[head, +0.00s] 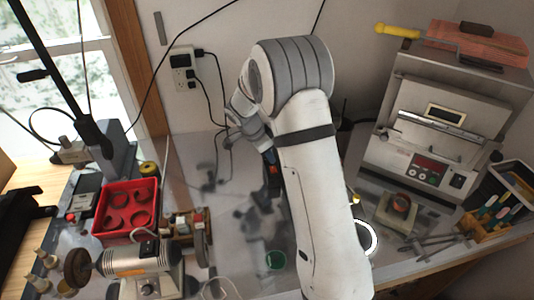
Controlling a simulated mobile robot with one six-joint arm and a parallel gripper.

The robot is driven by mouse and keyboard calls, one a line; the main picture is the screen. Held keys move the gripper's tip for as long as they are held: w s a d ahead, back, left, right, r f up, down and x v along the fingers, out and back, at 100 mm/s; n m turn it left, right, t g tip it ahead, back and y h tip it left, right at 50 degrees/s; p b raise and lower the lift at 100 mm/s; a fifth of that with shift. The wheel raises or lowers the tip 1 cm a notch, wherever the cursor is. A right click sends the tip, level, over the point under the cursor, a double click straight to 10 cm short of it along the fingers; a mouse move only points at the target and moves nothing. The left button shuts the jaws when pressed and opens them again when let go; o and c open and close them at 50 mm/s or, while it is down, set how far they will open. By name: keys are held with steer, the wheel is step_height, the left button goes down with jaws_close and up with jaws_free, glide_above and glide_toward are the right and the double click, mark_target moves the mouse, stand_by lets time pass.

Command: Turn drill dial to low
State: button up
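I cannot identify the drill dial with certainty. A bench machine (145,265) with a motor body and wheels at its ends stands at the bottom left, with a small round knob (148,289) low on its front. Its setting is too small to read. My white arm reaches up through the middle of the view and bends over at the top. My gripper (272,172) hangs behind the arm over the metal bench, right of and farther back than the bench machine. It is mostly hidden by the arm, so its fingers and anything between them cannot be made out.
A red tray (125,212) with ring-shaped parts sits at the left. A kiln-like box (440,130) with a control panel stands at the right, with a tool holder (487,224) near it. A wall outlet (183,70) has cables.

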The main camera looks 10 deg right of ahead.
jaws_close()
steer(key=shift+f+n+b, duration=0.1)
steer(key=shift+n+b, duration=0.2)
steer(key=shift+b, duration=0.35)
steer(key=shift+f+n+t+b, duration=0.15)
steer(key=shift+n+t+b, duration=0.3)
steer(key=shift+b, duration=0.6)
steer(key=shift+s+n+t+y+b, duration=0.1)
steer(key=shift+n+t+y+b, duration=0.2)
steer(key=shift+n+b, duration=0.8)
steer(key=n+t+b, duration=0.1)
steer(key=n+b, duration=0.2)
steer(key=shift+s+d+y, duration=0.1)
steer(key=shift+y, duration=0.3)
steer(key=shift+d+r+n+t+y+b, duration=0.1)
steer(key=shift+r+n+t+y+b, duration=0.15)
steer(key=shift+n, duration=0.75)
steer(key=shift+r+n+t+y+b, duration=0.1)
steer(key=shift+n+t+y+b, duration=0.2)
steer(key=shift+n, duration=0.65)
steer(key=shift+s, duration=0.1)
